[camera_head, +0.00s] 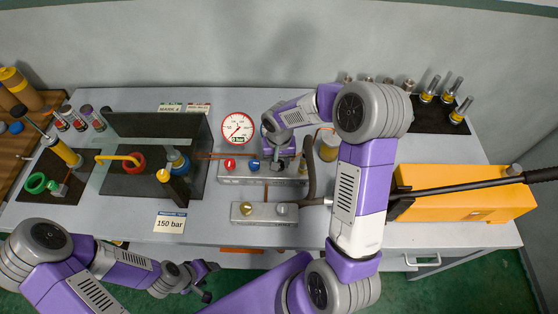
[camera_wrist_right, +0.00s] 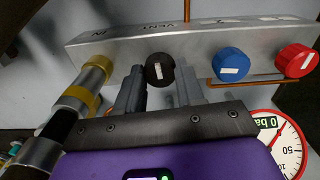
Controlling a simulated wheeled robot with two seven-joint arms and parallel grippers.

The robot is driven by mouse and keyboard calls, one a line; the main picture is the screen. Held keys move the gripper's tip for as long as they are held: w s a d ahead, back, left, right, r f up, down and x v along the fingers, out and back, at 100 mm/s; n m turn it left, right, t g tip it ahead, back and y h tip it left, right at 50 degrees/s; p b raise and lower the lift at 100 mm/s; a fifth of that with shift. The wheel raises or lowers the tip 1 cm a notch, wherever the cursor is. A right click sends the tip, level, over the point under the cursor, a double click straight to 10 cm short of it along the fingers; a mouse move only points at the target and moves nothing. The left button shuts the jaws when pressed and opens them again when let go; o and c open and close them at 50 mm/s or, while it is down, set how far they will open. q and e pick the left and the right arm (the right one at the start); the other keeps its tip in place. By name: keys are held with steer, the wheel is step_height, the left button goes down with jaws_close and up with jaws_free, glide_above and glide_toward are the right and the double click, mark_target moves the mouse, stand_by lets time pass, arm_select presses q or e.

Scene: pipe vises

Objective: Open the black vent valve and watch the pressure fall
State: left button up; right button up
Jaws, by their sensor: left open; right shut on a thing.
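The black vent valve knob (camera_wrist_right: 158,68) sits on the metal manifold block (camera_wrist_right: 195,42), its white mark facing the wrist camera. My right gripper (camera_wrist_right: 160,84) is shut on it, one finger on each side. In the head view my right gripper (camera_head: 277,160) hides the knob on the manifold block (camera_head: 240,181). The round pressure gauge (camera_head: 237,128) behind the block shows 0 bar; it also shows in the right wrist view (camera_wrist_right: 278,138). My left gripper (camera_head: 205,283) is open and empty, low in front of the table edge.
Blue (camera_wrist_right: 230,64) and red (camera_wrist_right: 296,60) knobs sit beside the black one. A second metal block (camera_head: 250,213) lies in front. A 150 bar card (camera_head: 170,222) lies to the left. An orange pump (camera_head: 460,207) with a long black handle (camera_head: 450,188) fills the right side.

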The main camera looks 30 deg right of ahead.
steer(key=n, duration=0.6)
steer(key=shift+r+n+p, duration=0.1)
steer(key=shift+n+p, duration=0.2)
steer(key=shift+n, duration=0.1)
steer(key=n, duration=0.3)
steer(key=shift+n+p, duration=0.3)
steer(key=shift+p, duration=0.05)
steer(key=shift+w+n+p, duration=0.1)
steer(key=shift+n+p, duration=0.4)
steer(key=shift+n, duration=1.6)
steer(key=o, duration=1)
steer(key=shift+o, duration=0.2)
